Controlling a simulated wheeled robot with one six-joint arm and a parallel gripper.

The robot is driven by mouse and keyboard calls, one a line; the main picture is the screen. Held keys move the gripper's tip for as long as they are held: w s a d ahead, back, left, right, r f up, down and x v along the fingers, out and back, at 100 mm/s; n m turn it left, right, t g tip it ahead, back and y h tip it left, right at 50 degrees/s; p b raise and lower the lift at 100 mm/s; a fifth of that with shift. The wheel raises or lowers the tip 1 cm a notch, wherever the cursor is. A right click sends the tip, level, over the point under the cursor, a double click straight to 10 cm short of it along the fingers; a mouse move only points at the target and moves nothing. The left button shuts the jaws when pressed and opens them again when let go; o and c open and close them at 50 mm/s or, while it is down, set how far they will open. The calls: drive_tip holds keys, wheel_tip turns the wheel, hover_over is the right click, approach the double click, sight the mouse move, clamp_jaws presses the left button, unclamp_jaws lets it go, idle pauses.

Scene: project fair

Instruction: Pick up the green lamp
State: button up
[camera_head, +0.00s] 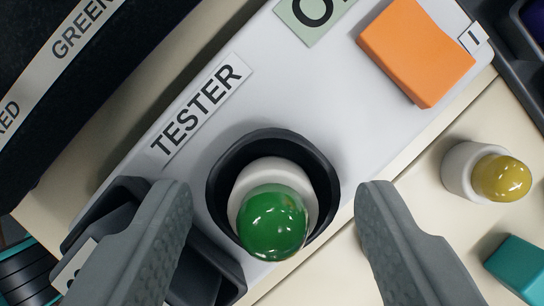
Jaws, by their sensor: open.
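The green lamp (273,222) has a glossy green dome on a white base. It sits in the round black socket (225,160) of the white tester (265,95), which has a "TESTER" label (200,110). My gripper (273,205) is open. One grey finger is to the left of the lamp and one to the right, with gaps on both sides. Neither finger appears to touch the lamp.
An orange block (415,52) is on the tester's upper right part. A yellow lamp (490,175) and a teal block (520,270) are on the cream table to the right. A black container with "GREEN" and "RED" labels (60,60) is at the upper left. A dark tray is at the upper right edge.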

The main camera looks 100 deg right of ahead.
drive_tip(key=shift+c, duration=0.3)
drive_tip(key=c, duration=1.1)
drive_tip(key=shift+o, duration=0.2)
drive_tip(key=shift+r, duration=0.1)
